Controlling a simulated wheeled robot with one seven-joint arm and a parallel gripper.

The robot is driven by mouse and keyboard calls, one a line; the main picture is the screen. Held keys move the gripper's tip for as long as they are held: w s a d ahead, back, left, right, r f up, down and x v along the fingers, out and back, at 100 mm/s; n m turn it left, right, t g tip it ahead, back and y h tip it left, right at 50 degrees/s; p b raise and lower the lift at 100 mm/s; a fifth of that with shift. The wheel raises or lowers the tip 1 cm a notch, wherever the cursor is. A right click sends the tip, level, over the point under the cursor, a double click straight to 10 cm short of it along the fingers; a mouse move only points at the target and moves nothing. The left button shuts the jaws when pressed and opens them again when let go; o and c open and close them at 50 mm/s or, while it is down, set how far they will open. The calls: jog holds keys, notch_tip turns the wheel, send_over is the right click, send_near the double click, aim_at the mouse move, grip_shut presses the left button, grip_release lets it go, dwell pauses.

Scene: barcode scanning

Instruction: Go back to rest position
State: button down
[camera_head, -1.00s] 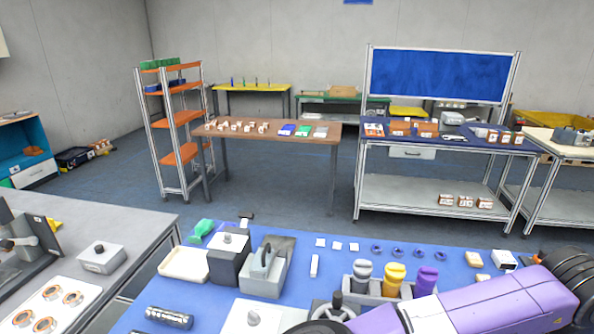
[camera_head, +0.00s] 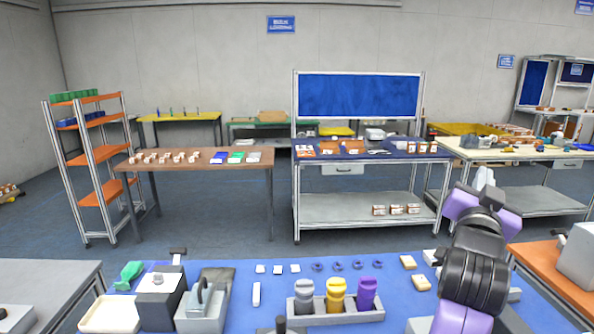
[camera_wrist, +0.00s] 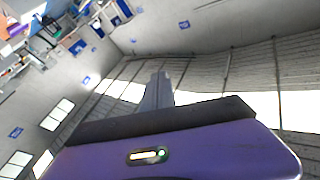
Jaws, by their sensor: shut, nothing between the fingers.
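My arm is folded upright at the right of the head view, over the right part of the blue bench (camera_head: 250,268). My gripper (camera_head: 484,177) points up at its top, clear of the bench and everything on it. In the wrist view my gripper (camera_wrist: 160,88) shows its grey fingers together with nothing between them.
The blue bench holds a rack (camera_head: 336,317) with grey, yellow and purple items, a green-handled tool (camera_head: 130,272) and small parts. An orange table (camera_head: 545,262) stands close on the right. Behind are a brown table (camera_head: 190,162) and a scanning bench (camera_head: 365,210). Open floor lies between.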

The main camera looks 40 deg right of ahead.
jog(key=w+a+f+n+t+y+b, duration=0.1)
jog(key=w+a+n+t+y, duration=0.1)
jog(key=w+a+n+t, duration=0.3)
jog(key=w+a+f+n+t+y, duration=0.1)
jog(key=w+a+n+t+y, duration=0.15)
jog(key=a+n+t, duration=0.5)
jog(key=a+f+n+t+y+b, duration=0.1)
jog(key=a+f+n+t+y, duration=0.3)
jog(key=a+f+n+y, duration=0.55)
jog(key=s+a+f+m+g+y+b, duration=0.2)
jog(key=s+a+f+g+y, duration=0.1)
jog(key=s+a+f, duration=0.7)
jog(key=s+a+f+m+g+y+b, duration=0.1)
jog(key=s+a+f+m+g+y, duration=0.1)
jog(key=s+a+f, duration=0.8)
notch_tip(320, 180, down, 6)
jog(key=shift+s+a+r+g+y+b, duration=0.2)
jog(key=shift+s+a+g+y+b, duration=0.25)
jog(key=shift+s+g, duration=0.75)
jog(key=shift+w+d, duration=0.15)
